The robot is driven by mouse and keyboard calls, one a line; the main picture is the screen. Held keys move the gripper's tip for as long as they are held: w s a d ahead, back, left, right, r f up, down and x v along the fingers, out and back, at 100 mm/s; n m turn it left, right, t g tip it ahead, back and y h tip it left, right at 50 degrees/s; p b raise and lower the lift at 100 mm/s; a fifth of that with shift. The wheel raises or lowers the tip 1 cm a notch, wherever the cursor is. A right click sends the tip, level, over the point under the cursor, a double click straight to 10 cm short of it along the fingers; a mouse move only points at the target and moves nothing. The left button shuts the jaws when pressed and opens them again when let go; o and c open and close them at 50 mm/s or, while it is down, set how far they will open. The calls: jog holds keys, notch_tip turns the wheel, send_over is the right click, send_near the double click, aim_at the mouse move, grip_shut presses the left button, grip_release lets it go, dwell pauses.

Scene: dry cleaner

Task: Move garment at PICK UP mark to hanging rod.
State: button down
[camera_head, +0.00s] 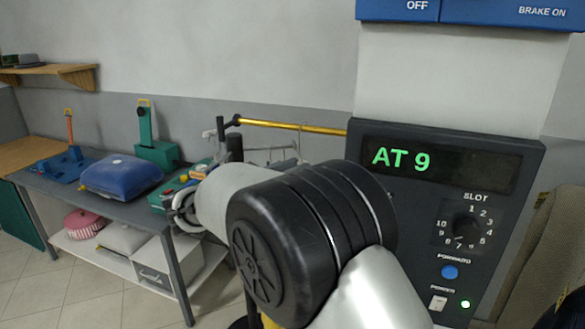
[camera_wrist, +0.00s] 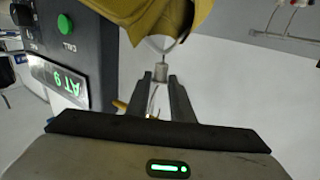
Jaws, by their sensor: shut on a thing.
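In the wrist view a mustard-yellow garment (camera_wrist: 168,17) shows at the top, with most of it out of frame. A thin metal hanger wire (camera_wrist: 163,46) runs from the garment to a small grey block between my fingertips. My gripper (camera_wrist: 162,76) is shut on this hanger. In the head view my arm covers the middle and hides the gripper and the garment. A brass-yellow hanging rod (camera_head: 285,125) runs level behind the arm, from a dark bracket at left towards the control panel. A thin hook shape shows near its right part. The PICK UP mark is not in view.
A dark control panel (camera_head: 450,215) reading "AT 9" stands at right; it also shows in the wrist view (camera_wrist: 70,78). A workbench (camera_head: 100,190) with a blue cushion (camera_head: 120,175) and tools stands at left. A grey rail with hangers (camera_wrist: 285,36) shows in the wrist view.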

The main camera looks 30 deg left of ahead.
jog(key=shift+f, duration=0.1)
dwell(0.3)
jog(key=c, duration=1.5)
grip_release()
jog(key=shift+o, duration=0.2)
jog(key=shift+s, duration=0.1)
jog(key=b+v, duration=0.2)
jog(key=v, duration=1.5)
jog(key=shift+s, duration=0.15)
